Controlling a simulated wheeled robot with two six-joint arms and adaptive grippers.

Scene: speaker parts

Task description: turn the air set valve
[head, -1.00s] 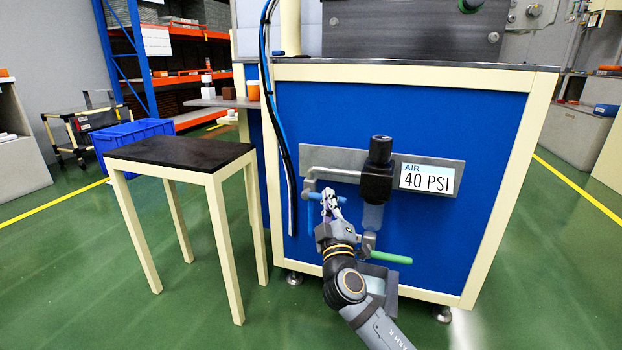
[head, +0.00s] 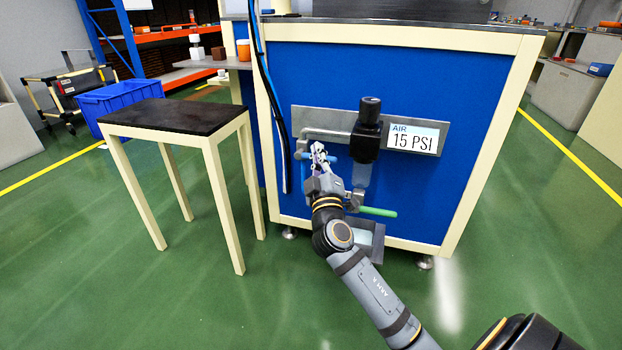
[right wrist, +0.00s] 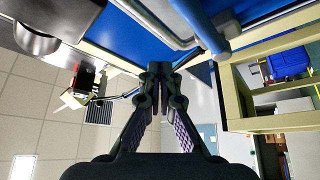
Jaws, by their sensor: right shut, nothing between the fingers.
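The air set is on the blue cabinet front (head: 420,75). It has a black regulator (head: 368,135), a clear bowl (head: 361,175), grey pipes, a blue handle (head: 343,159) at the left and a green handle (head: 377,211) lower down. The air label (head: 413,139) reads 15 PSI. My right gripper (head: 318,150) is in front of the blue handle and hides part of it. In the right wrist view its fingertips (right wrist: 158,70) are together with nothing between them. I cannot tell whether they touch the handle. My left gripper is not in view.
A dark-topped stool (head: 175,118) stands left of the cabinet, with a blue crate (head: 122,100) behind it. Dark and blue hoses (head: 268,100) run down the cabinet's left edge. A grey box (head: 370,240) is below the air set. The green floor in front is clear.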

